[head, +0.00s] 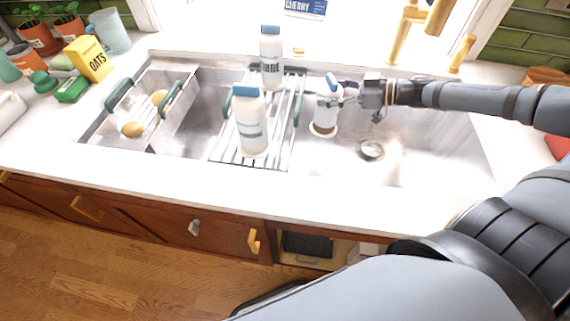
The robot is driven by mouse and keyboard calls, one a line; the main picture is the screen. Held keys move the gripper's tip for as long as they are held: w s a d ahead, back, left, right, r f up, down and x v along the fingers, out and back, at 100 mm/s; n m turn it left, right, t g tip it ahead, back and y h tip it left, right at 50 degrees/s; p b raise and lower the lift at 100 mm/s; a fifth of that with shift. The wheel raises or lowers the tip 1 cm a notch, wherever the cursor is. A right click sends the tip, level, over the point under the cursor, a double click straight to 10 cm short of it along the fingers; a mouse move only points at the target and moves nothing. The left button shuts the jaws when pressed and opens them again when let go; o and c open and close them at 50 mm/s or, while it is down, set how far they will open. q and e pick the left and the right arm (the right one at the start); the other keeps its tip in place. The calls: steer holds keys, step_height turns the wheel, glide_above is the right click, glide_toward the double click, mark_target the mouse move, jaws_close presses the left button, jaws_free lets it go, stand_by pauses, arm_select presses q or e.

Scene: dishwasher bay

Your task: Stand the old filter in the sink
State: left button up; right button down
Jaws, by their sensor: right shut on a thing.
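The old filter (324,116) looks like a white cylinder with a blue handle on top and a brown band at its base. It is upright over the left part of the right sink basin (430,150), beside the drying rack. I cannot tell whether its base touches the basin floor. My right gripper (346,93) comes in from the right and is shut on the filter near its upper part. The drain (370,150) lies to the right of the filter. My left gripper is not in view.
A wire rack (230,148) spans the sink's middle, with two white blue-capped bottles (252,130) (271,68) on it. A colander (170,130) with potatoes sits left. A gold faucet (400,38) stands behind. The right basin around the drain is clear.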

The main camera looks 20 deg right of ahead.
mark_target(324, 126)
arm_select(q)
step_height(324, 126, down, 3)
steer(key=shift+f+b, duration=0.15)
steer(key=shift+b, duration=0.6)
arm_select(e)
step_height(324, 126, down, 3)
steer(key=shift+f, duration=0.1)
step_height(324, 126, down, 4)
steer(key=b, duration=0.3)
steer(key=shift+b, duration=0.35)
step_height(324, 126, down, 2)
steer(key=shift+f+b, duration=0.2)
steer(key=shift+b, duration=0.9)
step_height(324, 126, down, 4)
steer(key=b, duration=0.3)
steer(key=shift+r, duration=0.25)
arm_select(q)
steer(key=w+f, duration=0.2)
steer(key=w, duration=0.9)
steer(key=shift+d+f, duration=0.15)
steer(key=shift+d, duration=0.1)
arm_select(e)
steer(key=shift+r, duration=0.15)
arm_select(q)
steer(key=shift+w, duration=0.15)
